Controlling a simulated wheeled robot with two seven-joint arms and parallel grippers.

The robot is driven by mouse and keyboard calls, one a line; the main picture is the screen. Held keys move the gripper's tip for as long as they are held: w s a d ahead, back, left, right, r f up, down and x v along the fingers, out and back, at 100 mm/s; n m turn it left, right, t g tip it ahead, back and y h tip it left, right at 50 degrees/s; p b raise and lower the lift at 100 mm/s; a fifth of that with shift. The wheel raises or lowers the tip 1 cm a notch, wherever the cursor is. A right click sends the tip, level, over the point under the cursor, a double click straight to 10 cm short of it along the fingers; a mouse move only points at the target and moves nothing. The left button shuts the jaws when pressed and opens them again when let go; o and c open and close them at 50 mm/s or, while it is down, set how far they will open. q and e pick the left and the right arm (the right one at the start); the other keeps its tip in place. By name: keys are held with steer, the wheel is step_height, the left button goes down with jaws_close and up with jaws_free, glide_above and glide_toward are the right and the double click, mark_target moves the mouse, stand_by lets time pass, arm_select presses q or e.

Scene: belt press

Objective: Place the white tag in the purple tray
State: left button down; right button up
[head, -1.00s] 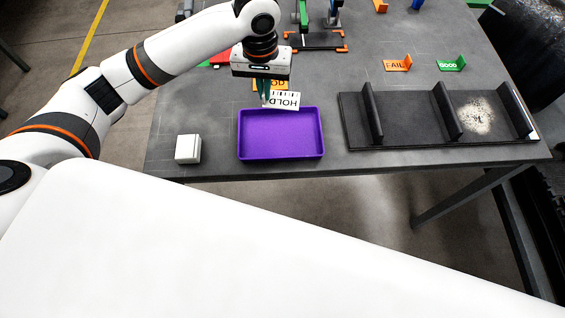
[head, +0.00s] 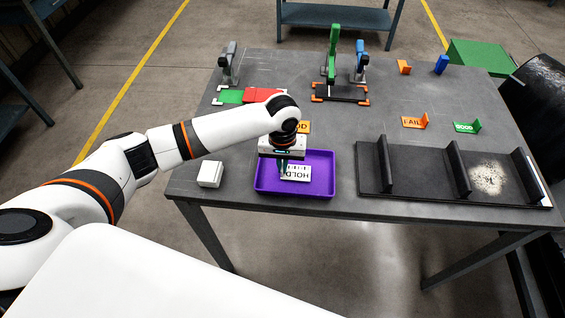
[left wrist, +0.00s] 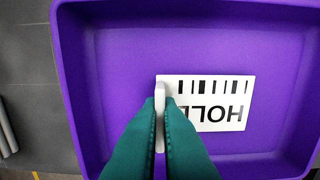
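The white tag (head: 298,172), printed HOLD with a barcode, is at the purple tray (head: 320,183), inside its outline. My left gripper (head: 282,171) points down over the tray and is shut on the tag's upright edge. In the left wrist view the green fingertips (left wrist: 160,98) pinch that thin white edge, and the tag's printed face (left wrist: 222,102) lies to the right over the purple floor (left wrist: 115,70). I cannot tell whether the tag touches the tray floor. My right gripper is not in view.
A white block (head: 210,174) stands left of the tray. An orange tag (head: 304,127) lies just behind it. A black rack with dividers (head: 425,186) is on the right, with orange FAIL (head: 414,122) and green GOOD (head: 467,127) tags behind. Clamps stand at the back.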

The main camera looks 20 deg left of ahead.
arm_select(q)
steer(key=shift+f, duration=0.2)
steer(key=c, duration=1.6)
jaws_free()
steer(key=shift+w+r, duration=0.1)
steer(key=shift+r, duration=0.2)
step_height(320, 180, up, 12)
steer(key=shift+f+b, duration=0.2)
steer(key=shift+b, duration=0.85)
